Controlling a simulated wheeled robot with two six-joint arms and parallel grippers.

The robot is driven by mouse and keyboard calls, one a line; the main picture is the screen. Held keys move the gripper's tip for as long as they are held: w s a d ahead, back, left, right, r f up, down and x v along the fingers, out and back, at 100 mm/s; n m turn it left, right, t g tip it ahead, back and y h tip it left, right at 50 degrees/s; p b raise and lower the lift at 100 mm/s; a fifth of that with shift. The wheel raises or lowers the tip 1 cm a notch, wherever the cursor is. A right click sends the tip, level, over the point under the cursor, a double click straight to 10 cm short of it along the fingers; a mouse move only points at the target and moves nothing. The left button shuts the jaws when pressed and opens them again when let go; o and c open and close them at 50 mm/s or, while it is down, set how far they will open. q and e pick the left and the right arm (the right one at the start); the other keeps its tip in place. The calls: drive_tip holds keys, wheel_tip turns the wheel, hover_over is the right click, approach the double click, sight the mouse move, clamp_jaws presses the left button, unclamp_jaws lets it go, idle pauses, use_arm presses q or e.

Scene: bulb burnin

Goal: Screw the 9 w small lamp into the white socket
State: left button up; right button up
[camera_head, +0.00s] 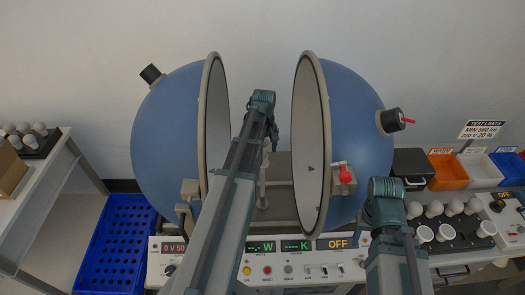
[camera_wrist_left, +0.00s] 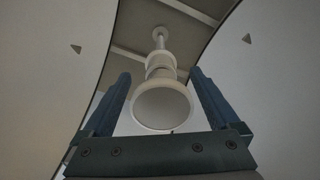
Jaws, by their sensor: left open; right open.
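My left gripper (camera_head: 271,142) is between the two open halves of the blue sphere. In the left wrist view its two fingers (camera_wrist_left: 160,73) are apart, one on each side of a white flared piece with a round pale face (camera_wrist_left: 162,108), which looks like a lamp. It lines up with a white post (camera_wrist_left: 159,42) behind it; whether it is screwed in cannot be told. The post (camera_head: 263,190) shows partly behind my left arm in the head view. My right gripper (camera_head: 386,205) is at the right, left of the lamp rack; its fingers are hardly visible. No wattage mark is readable.
The sphere halves (camera_head: 165,135) (camera_head: 350,130) flank my left arm closely. A rack of several white lamps (camera_head: 455,243) stands at the right, near orange (camera_head: 447,172) and other bins. A control panel (camera_head: 300,282) runs in front. A blue crate (camera_head: 115,245) is at the left.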

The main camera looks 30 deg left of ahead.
use_arm(q)
drive_tip(key=n, duration=0.5)
drive_tip(key=shift+w+d+n, duration=0.2)
drive_tip(key=shift+n, duration=0.1)
drive_tip(key=n, duration=0.5)
drive_tip(key=shift+w+d+n, duration=0.15)
drive_tip(key=shift+w+n, duration=0.05)
drive_tip(key=shift+n, duration=0.1)
drive_tip(key=shift+c, duration=0.2)
drive_tip(key=c, duration=1.2)
drive_tip(key=m, duration=0.6)
drive_tip(key=shift+s, duration=0.3)
drive_tip(key=m, duration=0.5)
drive_tip(key=shift+s+a, duration=0.2)
drive_tip(key=shift+a, duration=0.2)
drive_tip(key=m, duration=0.5)
drive_tip(key=shift+s+a+m, duration=0.2)
drive_tip(key=shift+a+m, duration=0.05)
drive_tip(key=shift+m, duration=0.05)
drive_tip(key=m, duration=0.6)
drive_tip(key=shift+s+a, duration=0.2)
drive_tip(key=shift+s, duration=0.05)
